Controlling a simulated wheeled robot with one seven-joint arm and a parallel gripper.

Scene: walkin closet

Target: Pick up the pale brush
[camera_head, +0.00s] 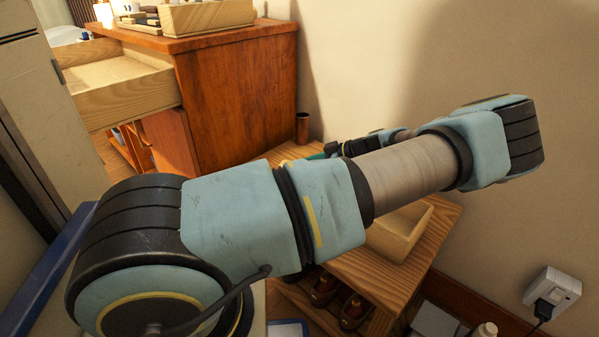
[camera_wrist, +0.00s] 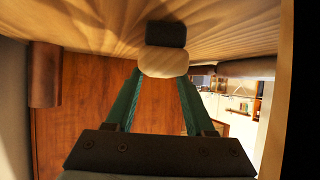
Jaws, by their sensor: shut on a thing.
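The pale brush (camera_wrist: 163,62) shows in the wrist view as a rounded pale piece with a dark block (camera_wrist: 165,34) beyond it. My gripper (camera_wrist: 162,74) has its two green fingers drawn in to the pale piece, shut on it. The wooden bench top (camera_wrist: 90,20) lies along the upper side of this view, close to the brush. I cannot tell whether the brush still touches it. In the head view my arm hides the brush and most of the gripper.
The wooden bench (camera_head: 375,285) holds a shallow wooden tray (camera_head: 418,222) and a copper-coloured cup (camera_head: 302,128) near its far end. Shoes (camera_head: 325,287) sit beneath. A reddish cabinet (camera_head: 240,95) with an open drawer (camera_head: 125,85) stands behind. A wall (camera_head: 500,60) borders the right.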

